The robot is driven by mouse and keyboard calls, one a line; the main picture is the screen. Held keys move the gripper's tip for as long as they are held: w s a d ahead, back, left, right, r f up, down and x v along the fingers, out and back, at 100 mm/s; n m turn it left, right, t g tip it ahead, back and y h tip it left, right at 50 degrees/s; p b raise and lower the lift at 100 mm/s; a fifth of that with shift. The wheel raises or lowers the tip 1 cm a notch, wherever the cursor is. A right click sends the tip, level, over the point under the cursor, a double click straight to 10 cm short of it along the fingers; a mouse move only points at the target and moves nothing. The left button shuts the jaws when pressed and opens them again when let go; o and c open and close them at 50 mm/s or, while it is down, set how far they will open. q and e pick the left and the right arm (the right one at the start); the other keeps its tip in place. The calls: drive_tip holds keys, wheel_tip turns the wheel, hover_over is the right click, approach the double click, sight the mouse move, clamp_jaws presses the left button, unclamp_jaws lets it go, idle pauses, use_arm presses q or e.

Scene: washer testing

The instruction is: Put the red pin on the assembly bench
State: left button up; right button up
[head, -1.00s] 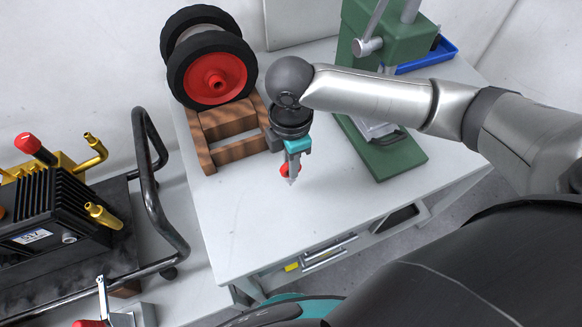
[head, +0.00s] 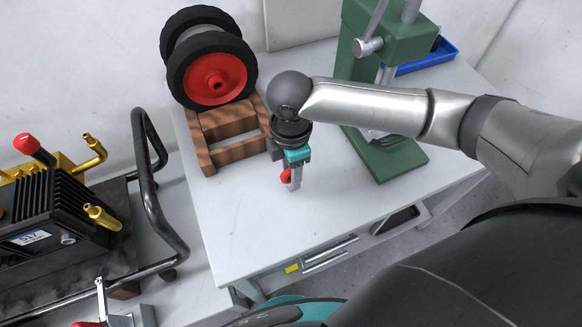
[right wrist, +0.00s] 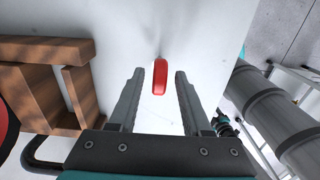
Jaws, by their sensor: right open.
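The red pin (head: 286,175) is at the white assembly bench (head: 240,230), in front of the wooden stand. In the head view my right gripper (head: 294,188) points down at the bench and partly covers the pin. In the right wrist view the red pin (right wrist: 160,77) shows between the two fingers of my right gripper (right wrist: 158,76), with a gap on each side. The fingers are open and do not hold it. I cannot tell whether the pin touches the bench top. My left gripper is not in view.
A wooden stand (head: 229,125) with black-tyred red wheels (head: 213,80) is at the back left of the bench. A green press (head: 396,160) stands to the right, with a blue tray (head: 425,62) behind. A cart with a black pump (head: 45,215) is at left. The bench front is clear.

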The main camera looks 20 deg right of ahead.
wheel_tip(320, 180, up, 12)
drive_tip(key=p, duration=0.2)
drive_tip(key=shift+r, duration=0.2)
